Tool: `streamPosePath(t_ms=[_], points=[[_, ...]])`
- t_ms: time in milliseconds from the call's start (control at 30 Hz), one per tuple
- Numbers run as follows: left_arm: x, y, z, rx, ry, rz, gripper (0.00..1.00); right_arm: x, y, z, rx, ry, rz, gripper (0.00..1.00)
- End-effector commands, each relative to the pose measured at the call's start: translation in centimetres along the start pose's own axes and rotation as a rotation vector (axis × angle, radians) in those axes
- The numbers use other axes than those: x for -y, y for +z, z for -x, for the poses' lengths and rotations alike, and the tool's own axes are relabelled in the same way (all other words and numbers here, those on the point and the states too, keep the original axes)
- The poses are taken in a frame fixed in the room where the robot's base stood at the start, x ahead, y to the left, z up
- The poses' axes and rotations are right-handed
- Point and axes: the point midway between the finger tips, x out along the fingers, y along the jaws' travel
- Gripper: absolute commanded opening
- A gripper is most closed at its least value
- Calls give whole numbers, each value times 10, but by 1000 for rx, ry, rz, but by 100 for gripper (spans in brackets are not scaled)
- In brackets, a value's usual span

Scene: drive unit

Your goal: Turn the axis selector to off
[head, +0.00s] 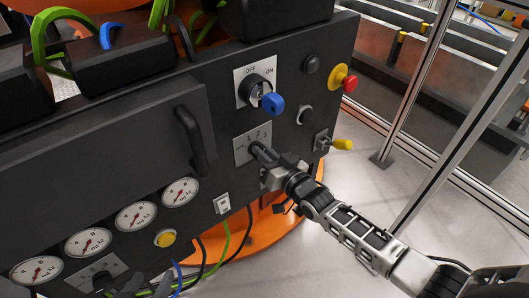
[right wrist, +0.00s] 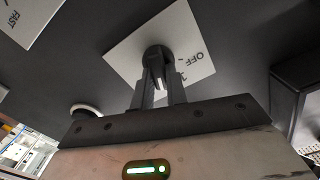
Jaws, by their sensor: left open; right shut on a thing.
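The axis selector is a black knob on a white plate (head: 242,148) on the dark panel, below the larger OFF/ON switch. My right gripper (head: 260,153) is shut on the selector knob (right wrist: 155,56), one finger on each side, in the right wrist view. There, the label OFF is to the right of the knob and a 1 is below it. The knob's white mark points down between the fingers, away from OFF. The other numbers are hidden by the fingers there.
Above the selector is the OFF/ON switch (head: 257,90) with a blue padlock-like piece (head: 273,103). To the right are a red emergency button (head: 349,84) and a yellow-tipped lever (head: 342,145). A black handle (head: 190,141) sticks out on the left.

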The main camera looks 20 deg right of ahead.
Motion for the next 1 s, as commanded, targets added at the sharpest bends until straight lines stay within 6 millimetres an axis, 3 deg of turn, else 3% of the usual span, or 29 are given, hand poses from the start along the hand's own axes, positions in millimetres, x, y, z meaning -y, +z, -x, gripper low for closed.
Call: streamPosePath(t_ms=[367, 1000], points=[[0, -1, 2, 9, 0, 3, 47, 2, -1, 0, -1, 1, 183, 0], [0, -5, 4, 13, -2, 6, 47, 7, 2, 0, -2, 1, 784, 0]])
